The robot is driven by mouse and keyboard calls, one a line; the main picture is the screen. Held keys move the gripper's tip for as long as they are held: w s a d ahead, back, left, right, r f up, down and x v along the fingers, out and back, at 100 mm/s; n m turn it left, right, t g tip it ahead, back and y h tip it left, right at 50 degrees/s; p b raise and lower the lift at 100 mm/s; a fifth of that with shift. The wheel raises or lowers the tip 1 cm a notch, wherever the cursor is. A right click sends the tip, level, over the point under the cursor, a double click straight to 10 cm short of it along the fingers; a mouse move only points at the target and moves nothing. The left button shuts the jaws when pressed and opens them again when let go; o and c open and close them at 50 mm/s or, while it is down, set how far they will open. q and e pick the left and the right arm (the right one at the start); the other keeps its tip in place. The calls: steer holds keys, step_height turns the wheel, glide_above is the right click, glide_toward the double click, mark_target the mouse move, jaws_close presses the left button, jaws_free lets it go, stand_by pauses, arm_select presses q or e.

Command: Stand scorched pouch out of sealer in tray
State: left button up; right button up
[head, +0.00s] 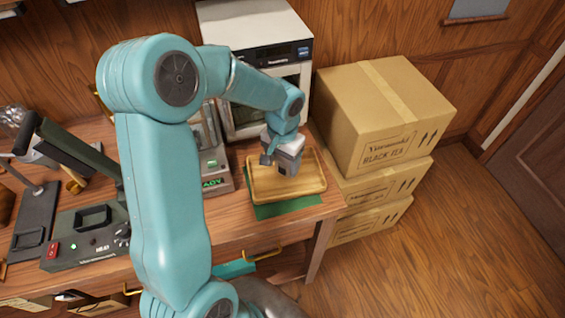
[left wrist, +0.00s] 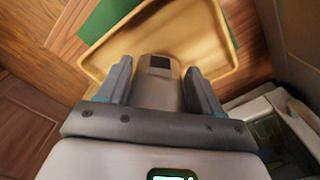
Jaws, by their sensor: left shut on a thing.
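My left gripper (head: 283,150) is over the wooden tray (head: 312,187), pointing down, and is shut on a grey pouch (head: 288,164). In the left wrist view the pouch (left wrist: 158,85) lies between the two fingers, with a small dark patch near its far end. The tray (left wrist: 232,78) is behind it there, and no other object shows in it. I cannot tell whether the pouch touches the tray floor. The sealer (head: 88,243), dark green with a raised lever and a lit green lamp, stands at the left on the bench. My right gripper is not in view.
The tray lies on a green mat (head: 283,209) near the bench's right end. A device with a green display (head: 213,183) stands just left of it, and a white oven-like appliance (head: 262,40) behind. Stacked cardboard boxes (head: 385,115) stand close on the right.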

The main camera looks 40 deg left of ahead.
mark_target(282, 160)
arm_select(q)
steer(key=shift+w+a+f, duration=0.15)
steer(key=shift+f, duration=0.75)
steer(key=shift+f, duration=0.15)
steer(key=o, duration=1)
step_height(282, 160, up, 12)
steer(key=shift+r, duration=0.25)
